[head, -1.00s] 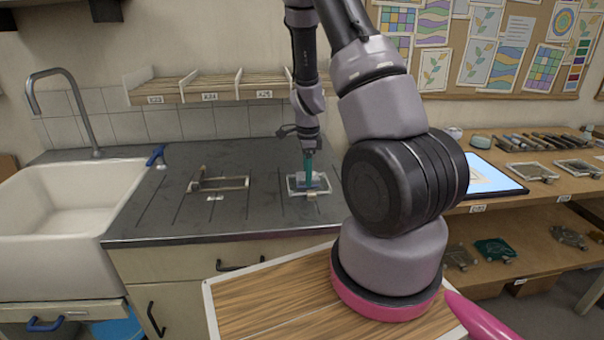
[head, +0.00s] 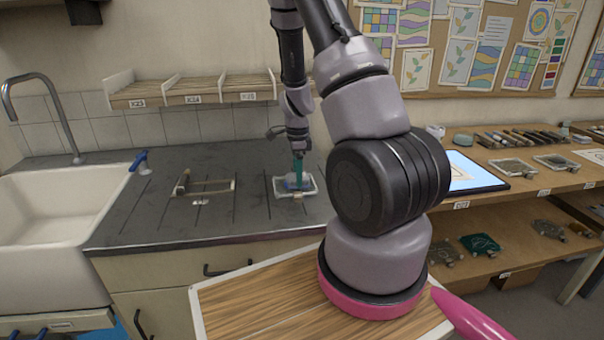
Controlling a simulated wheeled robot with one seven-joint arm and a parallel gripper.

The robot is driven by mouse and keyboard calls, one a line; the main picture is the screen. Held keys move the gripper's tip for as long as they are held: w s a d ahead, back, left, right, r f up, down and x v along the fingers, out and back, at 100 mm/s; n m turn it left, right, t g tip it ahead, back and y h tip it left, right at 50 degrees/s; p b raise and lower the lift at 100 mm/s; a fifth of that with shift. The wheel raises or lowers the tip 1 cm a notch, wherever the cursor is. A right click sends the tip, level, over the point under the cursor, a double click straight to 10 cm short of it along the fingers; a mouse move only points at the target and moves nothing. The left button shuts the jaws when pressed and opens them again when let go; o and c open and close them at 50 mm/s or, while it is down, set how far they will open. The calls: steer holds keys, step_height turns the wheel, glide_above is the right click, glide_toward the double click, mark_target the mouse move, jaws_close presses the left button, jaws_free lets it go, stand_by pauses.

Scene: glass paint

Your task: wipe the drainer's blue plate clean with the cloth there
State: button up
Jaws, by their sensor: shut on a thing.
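My gripper (head: 297,178) is shut on a small teal thing, likely the cloth (head: 298,166), and holds it down over a pale-rimmed plate (head: 309,190) on the dark drainer (head: 150,210). A patch of blue shows within the plate's rim, below the gripper. The gripper's lower end looks to be touching the plate or just above it; I cannot tell which. It hides part of the plate's middle, so any marks there are not clear.
A rack frame (head: 206,187) lies left of the plate. A white sink (head: 55,235) with a grey tap (head: 50,110) is at the left. A blue-handled tool (head: 139,161) lies by the sink. A low shelf (head: 190,94) runs along the wall.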

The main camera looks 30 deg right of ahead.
mark_target(285, 185)
steer(key=shift+w+a, duration=0.25)
steer(key=shift+a, duration=0.8)
steer(key=shift+w+a, duration=0.25)
steer(key=shift+a, duration=0.75)
steer(key=shift+s+d, duration=0.2)
steer(key=shift+d, duration=0.55)
steer(key=shift+s+d, duration=0.15)
steer(key=shift+d, duration=0.55)
steer(key=shift+s+d, duration=0.25)
steer(key=shift+d, duration=0.5)
steer(key=shift+s+d, duration=0.2)
steer(key=shift+d, duration=0.55)
steer(key=shift+w+a, duration=0.3)
steer(key=shift+a, duration=0.65)
steer(key=shift+w+a, duration=0.25)
steer(key=shift+a, duration=0.7)
steer(key=shift+w+a, duration=0.3)
steer(key=shift+a, duration=0.65)
steer(key=shift+s+d, duration=0.3)
steer(key=shift+d, duration=0.7)
steer(key=shift+s+d, duration=0.35)
steer(key=shift+d, duration=0.6)
steer(key=shift+s+d, duration=0.3)
steer(key=shift+d, duration=0.7)
steer(key=shift+r, duration=2.5)
steer(key=shift+w, duration=0.1)
